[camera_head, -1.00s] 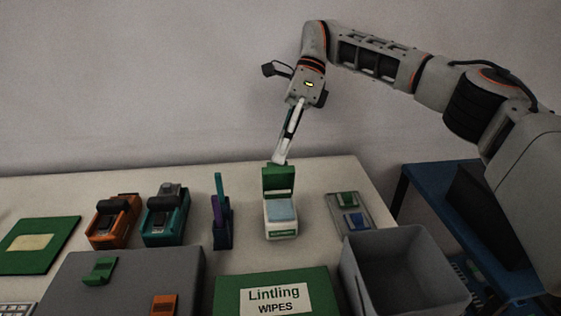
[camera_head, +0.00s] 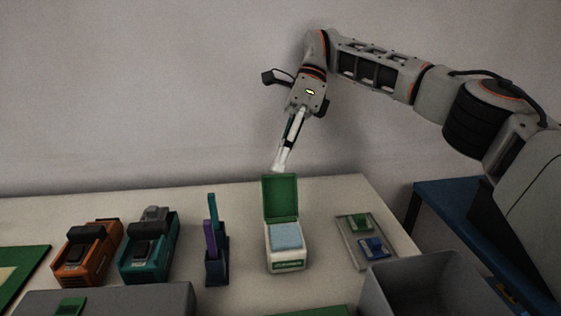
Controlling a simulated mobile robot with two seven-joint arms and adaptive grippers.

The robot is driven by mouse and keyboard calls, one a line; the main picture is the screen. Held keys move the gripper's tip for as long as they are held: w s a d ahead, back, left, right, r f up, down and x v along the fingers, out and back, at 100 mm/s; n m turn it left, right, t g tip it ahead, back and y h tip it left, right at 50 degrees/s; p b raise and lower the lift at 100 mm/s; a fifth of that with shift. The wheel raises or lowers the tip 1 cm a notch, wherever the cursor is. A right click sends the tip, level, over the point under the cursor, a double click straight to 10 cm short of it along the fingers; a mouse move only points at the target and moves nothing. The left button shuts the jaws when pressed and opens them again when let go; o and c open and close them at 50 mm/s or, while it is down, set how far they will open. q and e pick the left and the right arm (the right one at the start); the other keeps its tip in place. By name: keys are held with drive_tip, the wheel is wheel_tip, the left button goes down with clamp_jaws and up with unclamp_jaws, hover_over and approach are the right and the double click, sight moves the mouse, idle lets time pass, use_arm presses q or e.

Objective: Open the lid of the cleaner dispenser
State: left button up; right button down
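The cleaner dispenser (camera_head: 286,262) is a small white box with a green label on its front. Its green lid (camera_head: 281,197) stands upright, open, at the back edge. A light blue pad (camera_head: 287,236) shows inside the top. My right gripper (camera_head: 280,166) is just above and behind the lid's top edge, pointing down. A small gap seems to lie between its tips and the lid. Its fingers look close together with nothing between them, seen nearly edge-on. My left gripper is not in view.
A holder with purple and teal sticks (camera_head: 216,255) stands left of the dispenser. Teal (camera_head: 149,248) and orange (camera_head: 87,254) devices stand farther left. A tray with green and blue pieces (camera_head: 352,250) and a grey bin (camera_head: 425,285) are on the right. The table behind the dispenser is clear.

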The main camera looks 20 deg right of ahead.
drive_tip(key=shift+g, duration=0.3)
drive_tip(key=f, duration=0.5)
drive_tip(key=shift+s+a+f, duration=0.1)
drive_tip(key=shift+s+f, duration=0.15)
drive_tip(key=c, duration=2.2)
unclamp_jaws()
drive_tip(key=shift+a+r, duration=0.1)
drive_tip(key=shift+a, duration=0.05)
drive_tip(key=shift+w, duration=0.3)
drive_tip(key=shift+d+r, duration=0.2)
drive_tip(key=shift+d, duration=0.05)
drive_tip(key=shift+s+r, duration=0.2)
drive_tip(key=shift+r, duration=0.4)
wheel_tip(320, 180, up, 10)
hover_over(281, 177)
drive_tip(key=w+d, duration=0.1)
drive_tip(key=w, duration=0.2)
drive_tip(key=shift+s, duration=0.2)
